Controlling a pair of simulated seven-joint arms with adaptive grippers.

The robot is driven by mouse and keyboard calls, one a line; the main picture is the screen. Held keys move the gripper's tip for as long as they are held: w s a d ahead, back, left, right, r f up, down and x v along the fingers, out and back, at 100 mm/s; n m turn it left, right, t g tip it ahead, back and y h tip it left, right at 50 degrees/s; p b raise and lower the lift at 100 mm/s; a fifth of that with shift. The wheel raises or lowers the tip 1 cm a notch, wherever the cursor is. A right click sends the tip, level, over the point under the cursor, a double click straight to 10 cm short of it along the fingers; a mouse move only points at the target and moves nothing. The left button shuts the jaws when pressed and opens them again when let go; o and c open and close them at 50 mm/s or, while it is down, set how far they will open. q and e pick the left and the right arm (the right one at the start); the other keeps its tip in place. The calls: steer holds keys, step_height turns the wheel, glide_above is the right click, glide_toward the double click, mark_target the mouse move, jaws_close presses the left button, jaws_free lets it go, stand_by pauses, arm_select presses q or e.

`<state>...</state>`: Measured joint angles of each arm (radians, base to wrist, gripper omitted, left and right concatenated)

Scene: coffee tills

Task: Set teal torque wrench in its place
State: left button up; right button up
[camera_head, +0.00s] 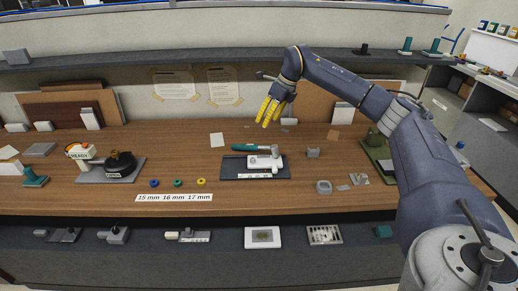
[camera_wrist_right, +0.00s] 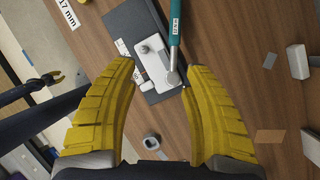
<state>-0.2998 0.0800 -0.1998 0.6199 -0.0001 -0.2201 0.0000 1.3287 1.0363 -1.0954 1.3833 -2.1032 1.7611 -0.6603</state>
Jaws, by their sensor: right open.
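The teal torque wrench (camera_head: 247,147) lies along the back of a dark tray (camera_head: 232,172), its grey head at the right end against a white block-shaped holder (camera_head: 261,162). In the right wrist view the wrench's teal handle (camera_wrist_right: 176,28) runs up out of the picture, and its round head (camera_wrist_right: 173,77) overlaps the holder's edge. I cannot tell if it is seated. My right gripper (camera_head: 269,112) is above and behind the tray with yellow fingers open and empty. In the wrist view the wrench head lies below and between the open fingers (camera_wrist_right: 158,72).
A black-headed tool on a grey plate (camera_head: 112,170) stands further left. Small grey blocks (camera_head: 313,152) and a ring-shaped part (camera_head: 323,187) are to the right.

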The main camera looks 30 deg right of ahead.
steer(key=d, duration=0.1)
steer(key=n, duration=0.1)
glide_above(253, 146)
steer(key=s+d, duration=0.2)
steer(key=shift+t+h, duration=0.3)
step_height(253, 146, down, 10)
steer(key=shift+w+a+r, duration=0.15)
steer(key=shift+x, duration=3.4)
jaws_close()
